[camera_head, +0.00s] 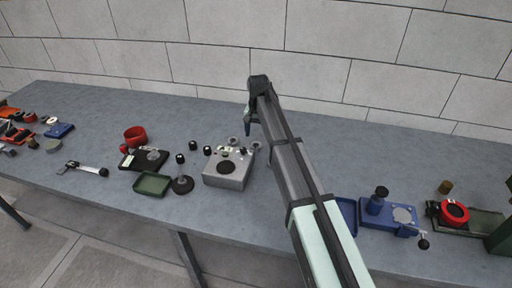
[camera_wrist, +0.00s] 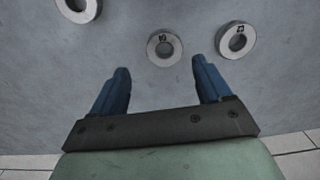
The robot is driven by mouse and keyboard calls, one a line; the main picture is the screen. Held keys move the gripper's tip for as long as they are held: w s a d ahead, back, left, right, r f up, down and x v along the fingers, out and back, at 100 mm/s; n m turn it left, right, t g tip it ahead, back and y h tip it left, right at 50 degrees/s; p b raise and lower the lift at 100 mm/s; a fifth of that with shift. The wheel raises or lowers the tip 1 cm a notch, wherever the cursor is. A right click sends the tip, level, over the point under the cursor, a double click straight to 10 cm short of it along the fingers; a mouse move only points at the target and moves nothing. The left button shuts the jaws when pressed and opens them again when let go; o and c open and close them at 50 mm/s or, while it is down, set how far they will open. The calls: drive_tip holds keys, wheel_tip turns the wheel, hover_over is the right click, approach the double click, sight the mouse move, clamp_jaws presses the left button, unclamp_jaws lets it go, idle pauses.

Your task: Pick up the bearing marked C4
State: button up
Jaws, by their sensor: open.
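In the wrist view three grey ring-shaped bearings lie flat on the table: a middle bearing (camera_wrist: 177,48), a right bearing (camera_wrist: 249,34) and a left bearing (camera_wrist: 78,18) cut by the top edge. The middle and right ones bear small dark marks that I cannot read, so I cannot tell which is C4. My gripper (camera_wrist: 160,64) is open and empty, its blue fingers spread to either side below the middle bearing in the picture. In the head view my gripper (camera_head: 248,127) hangs over the table near small grey rings (camera_head: 232,139), beside the grey box.
A grey box (camera_head: 225,179) with a dark round top stands just in front of the rings. Black-knobbed pieces (camera_head: 182,185), a green tray (camera_head: 153,184) and a red ring (camera_head: 135,134) are to the left. Blue fixtures (camera_head: 387,214) stand at right. A block wall is behind.

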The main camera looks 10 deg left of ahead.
drive_tip(key=shift+s+a+f, duration=0.1)
drive_tip(key=shift+a+f, duration=0.1)
drive_tip(key=shift+f, duration=1.1)
drive_tip(key=shift+s+a+f, duration=0.1)
drive_tip(key=shift+a+f, duration=0.05)
drive_tip(key=shift+f, duration=1.15)
drive_tip(key=shift+c, duration=0.2)
drive_tip(key=c, duration=1.1)
drive_tip(key=shift+c, duration=0.2)
drive_tip(key=shift+r, duration=0.15)
